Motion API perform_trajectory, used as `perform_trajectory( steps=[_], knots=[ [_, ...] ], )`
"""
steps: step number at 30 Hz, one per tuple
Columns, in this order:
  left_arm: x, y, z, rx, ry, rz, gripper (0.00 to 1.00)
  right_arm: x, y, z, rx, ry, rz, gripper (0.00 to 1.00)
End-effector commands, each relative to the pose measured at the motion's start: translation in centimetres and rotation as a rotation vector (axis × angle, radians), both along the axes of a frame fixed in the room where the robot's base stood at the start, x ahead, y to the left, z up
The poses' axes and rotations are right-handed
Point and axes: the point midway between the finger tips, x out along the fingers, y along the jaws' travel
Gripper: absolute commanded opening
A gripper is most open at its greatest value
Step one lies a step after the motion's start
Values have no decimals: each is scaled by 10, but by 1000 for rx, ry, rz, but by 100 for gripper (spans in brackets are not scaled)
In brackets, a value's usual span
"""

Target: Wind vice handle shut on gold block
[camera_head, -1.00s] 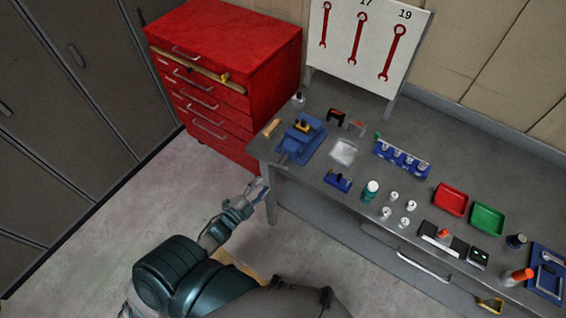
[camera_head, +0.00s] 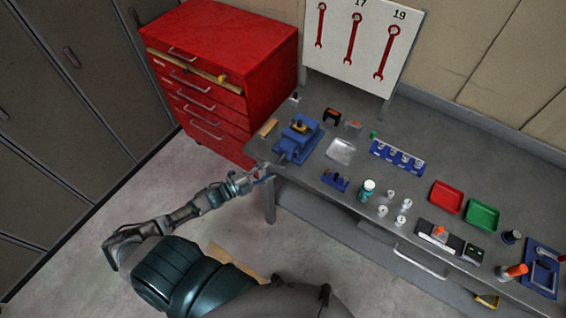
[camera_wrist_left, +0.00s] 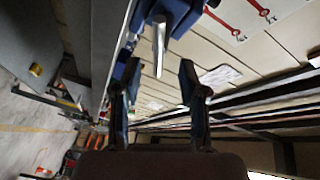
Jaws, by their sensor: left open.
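The blue vice (camera_head: 294,148) stands at the left end of the grey workbench. The gold block (camera_head: 300,126) sits at the top of the vice, between its blue parts. My left gripper (camera_head: 268,171) is at the bench's left front edge, just in front of the vice's handle side. In the left wrist view, the open left gripper (camera_wrist_left: 157,82) has its two dark fingers apart with nothing between them. A grey metal handle bar (camera_wrist_left: 159,46) hangs from the blue vice (camera_wrist_left: 178,14) just beyond the fingertips, apart from them. My right gripper is not in view.
A red drawer cabinet (camera_head: 222,70) stands left of the bench (camera_head: 330,222). A small blue holder (camera_head: 335,181), a clear tray (camera_head: 341,151) and a blue rack (camera_head: 397,156) are right of the vice. The floor in front is open.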

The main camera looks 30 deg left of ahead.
Motion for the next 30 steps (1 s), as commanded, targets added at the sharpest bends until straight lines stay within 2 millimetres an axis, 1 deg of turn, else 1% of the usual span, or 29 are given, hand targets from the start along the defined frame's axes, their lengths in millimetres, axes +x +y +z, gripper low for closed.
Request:
perform_trajectory(
  steps=[1, 3, 9, 15, 22, 23, 24, 26, 27, 28, 30],
  knots=[
    [12, -5, 2, -1, -3, 0, 42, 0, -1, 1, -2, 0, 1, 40],
    [25, -13, 1, -1, -3, 0, 42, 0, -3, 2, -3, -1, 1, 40],
    [52, -30, 1, -1, -2, 1, 42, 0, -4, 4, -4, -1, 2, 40],
    [61, -37, 0, 2, 1, 0, 42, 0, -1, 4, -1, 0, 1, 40],
    [62, -38, 0, 3, 1, 0, 42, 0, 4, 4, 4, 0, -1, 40],
    [62, -38, 0, 2, 1, 0, 40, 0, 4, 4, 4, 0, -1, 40],
    [62, -37, 0, 2, 1, 0, 30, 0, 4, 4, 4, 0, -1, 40],
    [62, -37, 0, 1, 1, 0, 15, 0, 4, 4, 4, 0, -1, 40],
    [62, -36, -1, 1, 1, 0, 5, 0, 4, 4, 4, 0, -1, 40],
    [62, -36, -1, 1, 1, 0, 0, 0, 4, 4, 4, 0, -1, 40],
    [62, -36, -1, 1, 2, 1, 0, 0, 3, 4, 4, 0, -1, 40]
  ],
)
